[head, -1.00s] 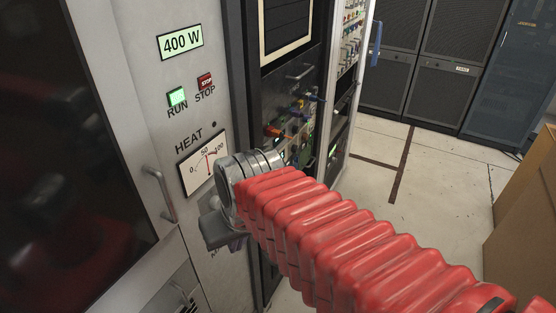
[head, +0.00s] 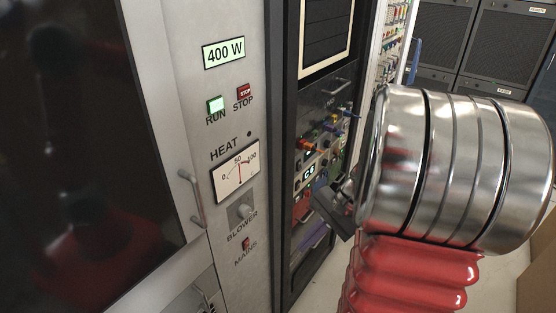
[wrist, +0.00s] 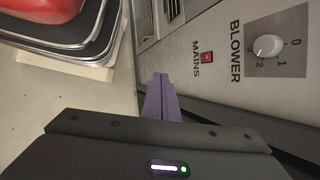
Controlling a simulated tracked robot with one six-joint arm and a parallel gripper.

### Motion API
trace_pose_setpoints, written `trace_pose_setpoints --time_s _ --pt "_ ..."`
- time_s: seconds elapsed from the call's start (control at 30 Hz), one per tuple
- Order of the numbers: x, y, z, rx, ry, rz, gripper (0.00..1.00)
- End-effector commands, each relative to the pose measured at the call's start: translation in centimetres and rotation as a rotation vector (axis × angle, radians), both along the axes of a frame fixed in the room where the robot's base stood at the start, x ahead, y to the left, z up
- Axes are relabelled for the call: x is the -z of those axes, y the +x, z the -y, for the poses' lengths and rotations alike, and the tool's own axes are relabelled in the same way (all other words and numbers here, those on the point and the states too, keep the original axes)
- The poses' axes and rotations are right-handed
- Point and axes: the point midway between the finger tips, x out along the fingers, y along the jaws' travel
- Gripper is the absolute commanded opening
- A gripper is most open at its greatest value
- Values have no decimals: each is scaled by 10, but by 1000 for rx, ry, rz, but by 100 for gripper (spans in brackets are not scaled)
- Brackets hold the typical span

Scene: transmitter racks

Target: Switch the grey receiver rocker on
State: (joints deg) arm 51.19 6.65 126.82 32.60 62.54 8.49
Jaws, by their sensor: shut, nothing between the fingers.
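My gripper (wrist: 160,82) shows in the wrist view as two narrow purple-grey fingers, closed together and empty. In the head view its dark body (head: 336,208) is in front of the dark equipment rack (head: 283,120), beside the lower modules. My silver wrist and red sleeve cover part of that rack. A module with a lit green display (head: 309,172) shows just above and left of the gripper. I cannot pick out a grey receiver rocker in either view; it may be hidden or too small. No contact with the rack can be made out.
The pale cabinet at left has a green RUN button (head: 215,105), red STOP button (head: 244,92), HEAT meter (head: 236,172), BLOWER knob (head: 241,212) and red MAINS switch (head: 246,244). A cabinet handle (head: 191,198) juts out. Brown boxes (head: 536,285) stand at right.

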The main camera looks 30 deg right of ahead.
Motion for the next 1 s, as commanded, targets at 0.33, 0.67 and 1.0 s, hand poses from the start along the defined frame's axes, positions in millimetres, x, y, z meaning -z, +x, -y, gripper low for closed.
trace_pose_setpoints --time_s 0.33,0.67,1.0 --pt "22 24 74 468 379 39 0" --pt "6 56 181 913 837 202 0" --pt "-36 73 221 1033 1086 287 0"
